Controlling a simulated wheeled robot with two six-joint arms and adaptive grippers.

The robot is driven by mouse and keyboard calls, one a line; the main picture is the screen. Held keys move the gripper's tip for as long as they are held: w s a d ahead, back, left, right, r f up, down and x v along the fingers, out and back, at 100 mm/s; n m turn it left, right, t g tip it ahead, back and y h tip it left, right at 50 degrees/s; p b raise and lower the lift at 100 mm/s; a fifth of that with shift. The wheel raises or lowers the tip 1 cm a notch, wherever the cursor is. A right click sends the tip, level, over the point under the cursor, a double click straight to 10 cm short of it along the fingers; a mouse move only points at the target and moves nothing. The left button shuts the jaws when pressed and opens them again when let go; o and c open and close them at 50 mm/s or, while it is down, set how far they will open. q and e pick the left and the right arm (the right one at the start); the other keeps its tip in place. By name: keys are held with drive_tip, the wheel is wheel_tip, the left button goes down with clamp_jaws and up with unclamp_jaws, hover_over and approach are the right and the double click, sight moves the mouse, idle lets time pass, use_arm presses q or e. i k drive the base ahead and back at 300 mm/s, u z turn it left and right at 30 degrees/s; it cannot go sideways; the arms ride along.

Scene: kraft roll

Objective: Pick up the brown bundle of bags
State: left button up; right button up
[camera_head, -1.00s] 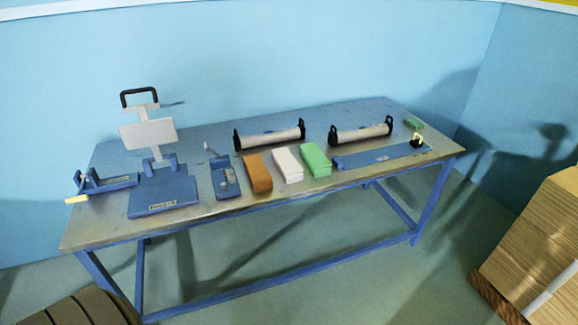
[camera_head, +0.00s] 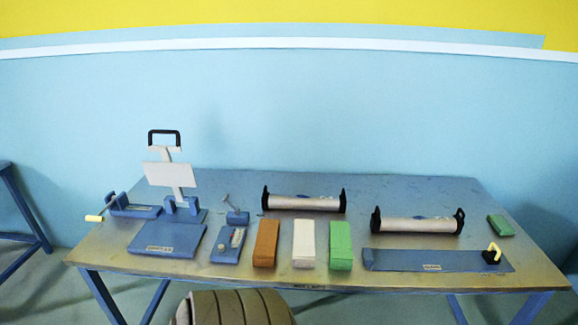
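The brown bundle of bags (camera_head: 265,243) lies near the front edge of the metal table (camera_head: 330,279), a little left of the middle. It is a narrow block with its short end toward me. A white bundle (camera_head: 304,243) lies beside it on the right, with a small gap. A blue device (camera_head: 228,245) sits close on its left. Neither of my grippers shows in the head view.
A green bundle (camera_head: 341,245) lies right of the white one. A blue press (camera_head: 166,240) is at left, a long blue sealer (camera_head: 420,260) at right. A ribbed brown roll (camera_head: 232,308) is in front, below the table edge.

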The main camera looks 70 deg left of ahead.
sight(265, 253)
drive_tip(key=u, duration=0.45)
drive_tip(key=i, duration=0.85)
drive_tip(key=u, duration=0.75)
